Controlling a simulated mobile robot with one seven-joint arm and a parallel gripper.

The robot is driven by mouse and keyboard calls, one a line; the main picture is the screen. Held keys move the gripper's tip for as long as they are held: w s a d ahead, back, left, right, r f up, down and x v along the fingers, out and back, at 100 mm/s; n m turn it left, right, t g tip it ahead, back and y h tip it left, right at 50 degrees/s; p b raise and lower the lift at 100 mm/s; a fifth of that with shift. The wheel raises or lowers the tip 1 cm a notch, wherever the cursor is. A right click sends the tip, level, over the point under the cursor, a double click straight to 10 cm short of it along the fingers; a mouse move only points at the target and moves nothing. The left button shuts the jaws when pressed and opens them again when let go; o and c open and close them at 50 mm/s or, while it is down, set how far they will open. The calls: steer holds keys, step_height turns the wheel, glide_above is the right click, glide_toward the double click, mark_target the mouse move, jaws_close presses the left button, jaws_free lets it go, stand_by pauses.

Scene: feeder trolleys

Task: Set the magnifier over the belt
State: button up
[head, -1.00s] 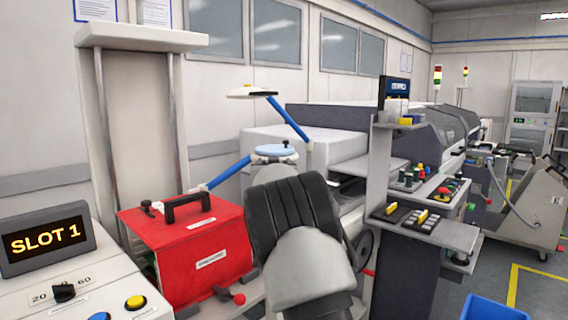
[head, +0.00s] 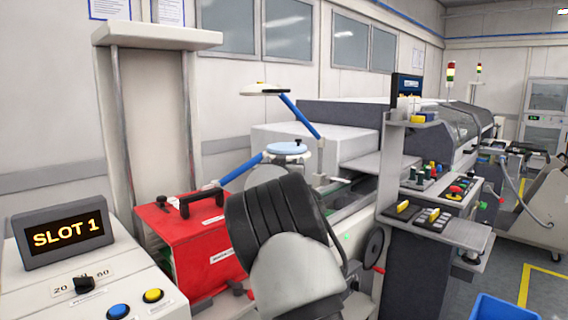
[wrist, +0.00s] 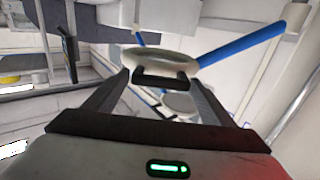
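In the wrist view, a pale round head (wrist: 160,62) with a black handle (wrist: 160,78) lies ahead of my gripper (wrist: 158,84). The fingers are spread to either side of the handle; contact is not clear. What looks like the belt (head: 349,207) shows partly behind my arm, which hides my gripper in the head view.
A red case (head: 190,242) with a black handle stands left of my arm. The slot display (head: 64,233) and control panel are at the near left. A grey shelf unit (head: 440,229) with buttons stands right of the belt. A blue bin (head: 505,309) is at lower right.

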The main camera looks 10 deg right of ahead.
steer(key=shift+o, duration=0.2)
steer(key=p+v, duration=0.1)
steer(key=v, duration=1.6)
steer(key=shift+s, duration=0.25)
steer(key=s+a+f+n+g+y, duration=0.15)
steer(key=s+f+g, duration=0.25)
steer(key=s, duration=1)
steer(key=s+f+n+g+y, duration=0.1)
steer(key=s+f+g+y, duration=0.2)
steer(key=s, duration=1.1)
steer(key=s+a+f+n+g+y, duration=0.1)
steer(key=s+f+g, duration=0.35)
steer(key=s, duration=0.95)
step_height(320, 180, up, 22)
steer(key=p, duration=2.1)
steer(key=shift+w+f, duration=0.25)
steer(key=shift+w, duration=0.05)
